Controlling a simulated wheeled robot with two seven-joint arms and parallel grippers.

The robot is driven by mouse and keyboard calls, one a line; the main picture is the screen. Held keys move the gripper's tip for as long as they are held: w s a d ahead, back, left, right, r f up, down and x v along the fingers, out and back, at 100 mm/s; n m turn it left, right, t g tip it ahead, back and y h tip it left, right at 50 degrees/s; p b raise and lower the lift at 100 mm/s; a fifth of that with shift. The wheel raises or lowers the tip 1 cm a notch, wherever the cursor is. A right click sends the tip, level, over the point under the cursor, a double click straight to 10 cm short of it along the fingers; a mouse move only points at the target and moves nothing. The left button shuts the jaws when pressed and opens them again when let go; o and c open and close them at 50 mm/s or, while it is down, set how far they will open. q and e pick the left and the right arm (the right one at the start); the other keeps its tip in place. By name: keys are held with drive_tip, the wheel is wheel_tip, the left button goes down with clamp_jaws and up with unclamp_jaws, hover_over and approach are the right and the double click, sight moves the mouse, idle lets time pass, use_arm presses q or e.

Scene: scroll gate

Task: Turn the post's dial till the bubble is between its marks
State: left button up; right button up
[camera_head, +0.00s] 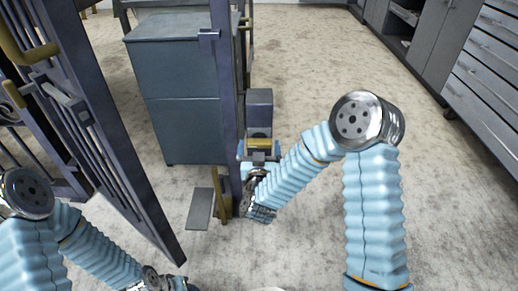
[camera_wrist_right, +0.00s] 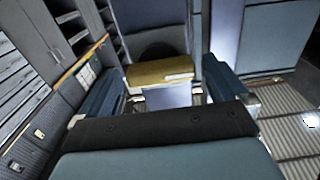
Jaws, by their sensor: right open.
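The upright post (camera_head: 226,95) stands in the middle of the head view, with a grey box (camera_head: 259,102) beside it. Below the box is a brass block (camera_head: 259,143). In the right wrist view the brass block (camera_wrist_right: 160,73) has a pale strip on its face, and a dark rounded shape (camera_wrist_right: 165,48) shows behind it. I cannot make out a bubble, marks, or which part is the dial. My right gripper (camera_head: 259,157) is just below the block. In its wrist view the open gripper's fingers (camera_wrist_right: 168,90) stand either side of the block, with gaps. My left gripper is out of frame; its arm shows lower left.
A barred gate leaf (camera_head: 105,130) stands at the left. A grey cabinet (camera_head: 180,95) is behind the post. A flat grey plate (camera_head: 200,209) lies by the post's foot. Drawers (camera_head: 485,70) line the right side.

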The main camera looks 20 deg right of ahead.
drive_tip(key=shift+w, duration=0.2)
drive_tip(key=shift+c, duration=0.5)
drive_tip(key=c, duration=0.9)
drive_tip(key=shift+o, duration=0.2)
drive_tip(key=m, duration=0.3)
drive_tip(key=shift+m, duration=2.3)
